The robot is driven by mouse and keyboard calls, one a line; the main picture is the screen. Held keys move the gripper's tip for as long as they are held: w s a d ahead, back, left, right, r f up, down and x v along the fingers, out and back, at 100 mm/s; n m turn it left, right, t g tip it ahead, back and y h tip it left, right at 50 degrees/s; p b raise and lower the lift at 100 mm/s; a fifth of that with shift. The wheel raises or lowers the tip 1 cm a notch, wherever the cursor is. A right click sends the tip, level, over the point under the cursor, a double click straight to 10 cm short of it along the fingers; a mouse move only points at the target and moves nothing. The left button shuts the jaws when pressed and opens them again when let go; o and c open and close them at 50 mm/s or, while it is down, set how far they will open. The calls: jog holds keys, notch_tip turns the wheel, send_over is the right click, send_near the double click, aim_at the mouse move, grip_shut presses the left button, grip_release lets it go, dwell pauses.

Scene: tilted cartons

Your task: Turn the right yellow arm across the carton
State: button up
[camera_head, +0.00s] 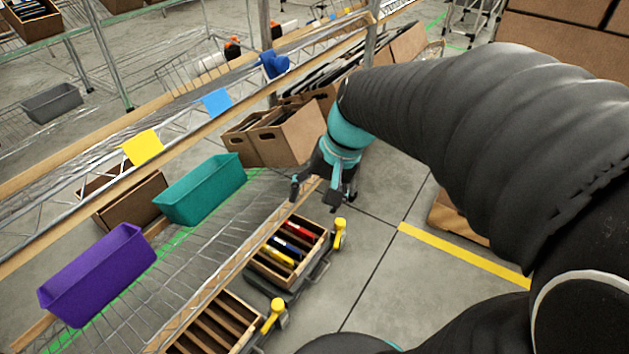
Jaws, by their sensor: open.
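A brown carton (307,258) with red, blue and yellow items inside sits in a dark holder in the lower middle of the head view. The right yellow arm (340,233) stands at the holder's right side, beside the carton and not across it. A second yellow arm (275,315) stands lower left, beside another carton (233,305) with slots that look empty. My gripper (315,196), black with a teal wrist, is open and empty. It appears above and beyond the filled carton, up and left of the right yellow arm, apart from it.
A wire rack with a purple bin (97,272) and a teal bin (200,189) runs along the left. Open cardboard boxes (285,138) stand behind my gripper.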

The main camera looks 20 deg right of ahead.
aim_at(340, 223)
jog(key=w+d+f+m+t+y+b, duration=0.1)
jog(key=w+d+f+m+y, duration=0.4)
jog(key=w+f, duration=0.45)
jog(key=w+d+f+m+y, duration=0.4)
jog(key=w+d+f+m, duration=0.25)
jog(key=w+f, duration=0.35)
jog(key=s+d+f+m+t+h, duration=0.1)
jog(key=d+f+m+t, duration=0.35)
jog(key=f, duration=0.55)
jog(key=d+f+m+t+b, duration=0.1)
jog(key=d+f+m+t, duration=0.25)
jog(key=d+f, duration=0.45)
jog(key=s+d+f+m+t+h, duration=0.1)
jog(key=d+f+m+t, duration=0.35)
jog(key=f, duration=0.75)
jog(key=shift+g, duration=0.35)
jog(key=x, duration=0.9)
jog(key=a+x, duration=0.1)
jog(key=x, duration=0.4)
jog(key=shift+s+f, duration=0.1)
jog(key=shift+s, duration=0.25)
grip_shut()
